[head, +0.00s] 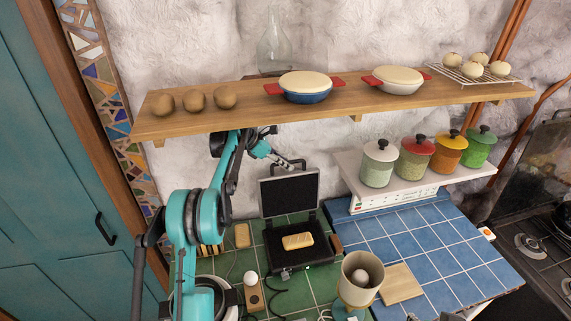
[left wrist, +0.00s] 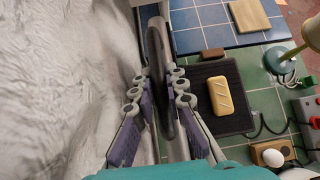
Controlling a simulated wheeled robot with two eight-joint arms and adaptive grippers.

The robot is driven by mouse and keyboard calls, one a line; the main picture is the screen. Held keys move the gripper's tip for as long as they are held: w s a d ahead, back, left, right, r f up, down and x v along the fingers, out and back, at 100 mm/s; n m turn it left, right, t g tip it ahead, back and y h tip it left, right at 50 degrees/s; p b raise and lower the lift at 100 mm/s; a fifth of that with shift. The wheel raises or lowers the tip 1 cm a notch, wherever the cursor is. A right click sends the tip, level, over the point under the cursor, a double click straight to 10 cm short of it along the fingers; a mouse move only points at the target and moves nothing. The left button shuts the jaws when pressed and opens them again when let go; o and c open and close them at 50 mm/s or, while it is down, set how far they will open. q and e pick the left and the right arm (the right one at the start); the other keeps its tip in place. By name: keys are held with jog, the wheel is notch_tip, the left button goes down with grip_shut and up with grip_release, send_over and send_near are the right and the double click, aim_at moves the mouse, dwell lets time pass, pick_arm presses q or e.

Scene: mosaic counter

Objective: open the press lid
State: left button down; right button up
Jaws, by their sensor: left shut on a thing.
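The press is a black, hinged appliance on the green tiles. Its lid (head: 289,194) stands raised, close to upright, at the back of its base (head: 286,258). A pale, scored bread piece (head: 298,241) lies on the dark lower plate; it also shows in the left wrist view (left wrist: 229,96). My left gripper (head: 287,163) is at the lid's top edge, reaching under the shelf. The exact grip contact is partly hidden. My right gripper is not in view.
A wooden shelf (head: 350,97) with two lidded pots, brown round items and a rack of pale rolls hangs above the lid. Several lidded jars stand at right. A beige lamp (head: 360,280) stands in front of the press. Blue tiles (head: 420,239) at right are mostly clear.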

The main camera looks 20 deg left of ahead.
pick_arm(q)
jog(key=c, duration=1.5)
grip_release()
jog(key=shift+c, duration=0.2)
jog(key=shift+r, duration=0.1)
jog(key=shift+s+a+r, duration=0.1)
jog(key=shift+a+r, duration=0.05)
jog(key=s+a, duration=0.6)
jog(key=a, duration=0.4)
jog(key=shift+s+a+r, duration=0.15)
jog(key=shift+a+r, duration=0.05)
jog(key=shift+a, duration=0.2)
jog(key=shift+f, duration=0.1)
